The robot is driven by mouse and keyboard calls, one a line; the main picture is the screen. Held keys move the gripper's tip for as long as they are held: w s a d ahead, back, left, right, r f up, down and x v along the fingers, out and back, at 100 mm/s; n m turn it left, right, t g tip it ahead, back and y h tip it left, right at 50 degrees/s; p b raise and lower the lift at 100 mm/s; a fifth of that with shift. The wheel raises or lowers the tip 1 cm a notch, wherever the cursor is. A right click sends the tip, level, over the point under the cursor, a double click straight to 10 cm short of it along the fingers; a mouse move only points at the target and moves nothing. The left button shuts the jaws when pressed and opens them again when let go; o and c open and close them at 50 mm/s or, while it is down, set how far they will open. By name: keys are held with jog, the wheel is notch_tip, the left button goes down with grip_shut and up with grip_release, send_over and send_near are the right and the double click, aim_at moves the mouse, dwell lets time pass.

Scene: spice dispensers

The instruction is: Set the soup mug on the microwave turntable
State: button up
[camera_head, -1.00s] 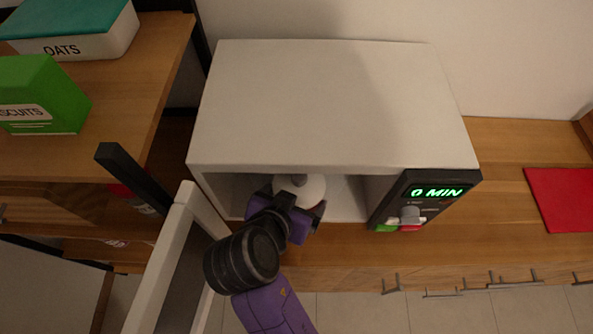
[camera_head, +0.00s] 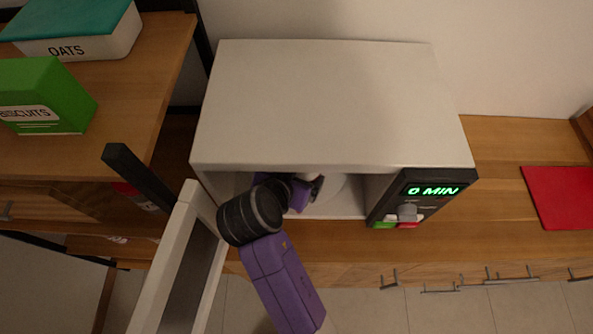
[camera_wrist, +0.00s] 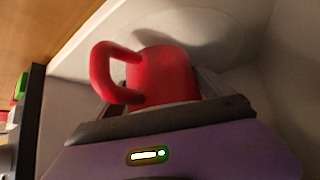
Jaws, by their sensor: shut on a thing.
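The red soup mug (camera_wrist: 165,75) shows in the wrist view, its curved handle to the left. My gripper (camera_head: 303,190) is shut on it, inside the open microwave (camera_head: 330,105). In the head view the mug is hidden by the microwave's top and my arm. The pale turntable (camera_head: 346,194) shows in part on the cavity floor, right of my gripper. A pale rounded surface is behind the mug in the wrist view. I cannot tell whether the mug touches the turntable.
The open microwave door (camera_head: 165,262) stands left of my arm. The control panel (camera_head: 415,198) at the right reads 0 MIN. A shelf on the left holds an oats box (camera_head: 85,40) and a green biscuits box (camera_head: 50,95). A red mat (camera_head: 558,197) lies on the right counter.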

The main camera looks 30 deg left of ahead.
jog(key=o, duration=1.8)
jog(key=shift+f, duration=0.15)
jog(key=shift+r, duration=0.25)
jog(key=v, duration=1.2)
jog(key=shift+b, duration=0.4)
jog(key=shift+s+d+f, duration=0.1)
